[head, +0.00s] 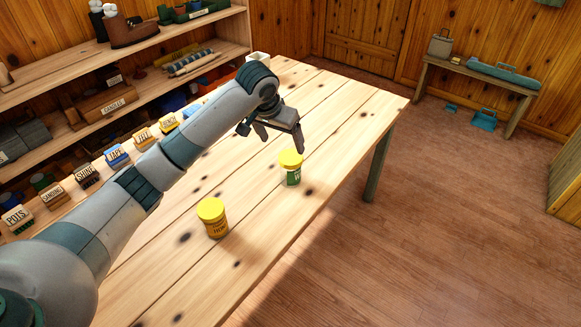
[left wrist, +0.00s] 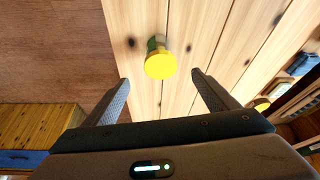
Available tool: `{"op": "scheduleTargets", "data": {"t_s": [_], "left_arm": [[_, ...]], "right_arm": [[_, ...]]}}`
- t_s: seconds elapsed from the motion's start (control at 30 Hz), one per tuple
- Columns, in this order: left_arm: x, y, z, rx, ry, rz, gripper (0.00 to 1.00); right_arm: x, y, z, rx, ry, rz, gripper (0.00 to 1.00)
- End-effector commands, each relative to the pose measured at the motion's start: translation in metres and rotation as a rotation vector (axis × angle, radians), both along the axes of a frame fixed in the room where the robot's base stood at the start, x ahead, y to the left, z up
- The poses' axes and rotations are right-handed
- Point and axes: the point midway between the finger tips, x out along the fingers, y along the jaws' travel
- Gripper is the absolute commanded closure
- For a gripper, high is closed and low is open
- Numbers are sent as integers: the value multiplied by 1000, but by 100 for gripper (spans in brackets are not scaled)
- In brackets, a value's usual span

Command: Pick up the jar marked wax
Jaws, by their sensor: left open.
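A green jar with a yellow lid (head: 292,175) stands upright on the wooden table; its pale label shows what looks like a W, the rest being turned away. My left gripper (head: 281,140) is open and empty, above and just behind this jar in the head view. In the left wrist view the green jar's yellow lid (left wrist: 160,66) lies ahead, between the lines of the two spread fingers and beyond their tips. A second jar, yellow-brown with a yellow lid (head: 213,219), stands nearer on the table; its label seems to begin with HO. My right gripper is not in view.
The pale wooden table (head: 340,110) is clear around both jars. Shelves (head: 180,38) with goods stand behind. Open floor (head: 430,210) lies to the right, with a bench (head: 480,75) beyond.

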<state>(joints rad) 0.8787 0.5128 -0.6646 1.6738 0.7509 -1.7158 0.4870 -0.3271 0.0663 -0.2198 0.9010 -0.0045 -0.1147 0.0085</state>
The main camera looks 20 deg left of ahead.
Motion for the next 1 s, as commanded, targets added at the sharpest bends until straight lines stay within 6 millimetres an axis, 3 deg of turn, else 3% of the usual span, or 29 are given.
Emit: {"op": "scheduleTargets", "data": {"t_s": [0.27,0.43,1.0], "left_arm": [[0,0,-2,0,1,0,20],[5,-1,-14,0,3,0,20],[41,-8,-100,0,2,0,20]], "right_arm": [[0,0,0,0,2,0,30],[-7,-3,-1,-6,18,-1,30],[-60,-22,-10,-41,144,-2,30]]}}
